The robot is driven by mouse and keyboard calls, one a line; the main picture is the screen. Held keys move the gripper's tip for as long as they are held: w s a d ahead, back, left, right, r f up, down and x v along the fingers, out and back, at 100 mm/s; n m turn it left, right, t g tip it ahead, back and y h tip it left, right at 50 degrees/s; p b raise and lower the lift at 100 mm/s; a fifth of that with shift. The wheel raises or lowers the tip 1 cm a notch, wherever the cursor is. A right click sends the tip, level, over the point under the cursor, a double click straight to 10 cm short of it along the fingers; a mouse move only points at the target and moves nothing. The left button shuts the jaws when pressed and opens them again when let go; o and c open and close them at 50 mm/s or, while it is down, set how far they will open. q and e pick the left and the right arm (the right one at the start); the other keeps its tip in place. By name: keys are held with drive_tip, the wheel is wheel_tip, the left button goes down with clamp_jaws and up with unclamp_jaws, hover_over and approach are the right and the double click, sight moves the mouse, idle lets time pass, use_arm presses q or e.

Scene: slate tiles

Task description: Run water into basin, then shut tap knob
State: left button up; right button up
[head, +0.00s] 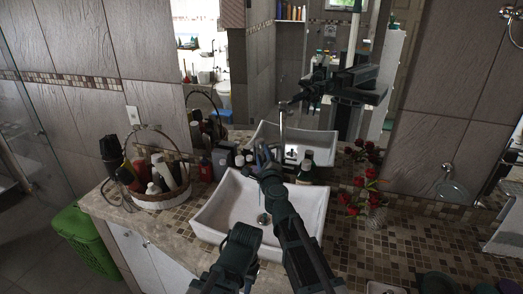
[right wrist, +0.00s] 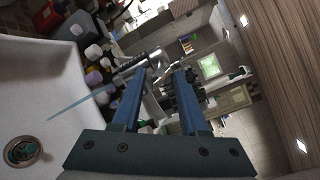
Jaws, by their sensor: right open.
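The white basin (head: 300,215) sits on the counter with its drain (head: 263,218) showing; no standing water can be made out in it. The chrome tap (right wrist: 134,63) shows in the right wrist view, and a thin pale-blue stream of water (right wrist: 82,101) runs from it into the basin. My right gripper (head: 264,154) is over the back of the basin, largely hiding the tap in the head view. In the right wrist view, its blue fingers (right wrist: 163,76) are apart with nothing clearly between them, close to the tap. The knob cannot be made out clearly.
A wicker basket (head: 160,200) of bottles stands left of the basin. A dark bottle (head: 305,168) stands behind it, and red flowers (head: 362,190) are to its right. A mirror rises behind.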

sight(261, 148)
drive_tip(key=w, duration=0.3)
drive_tip(key=shift+w+a, duration=0.3)
drive_tip(key=shift+w, duration=0.05)
clamp_jaws()
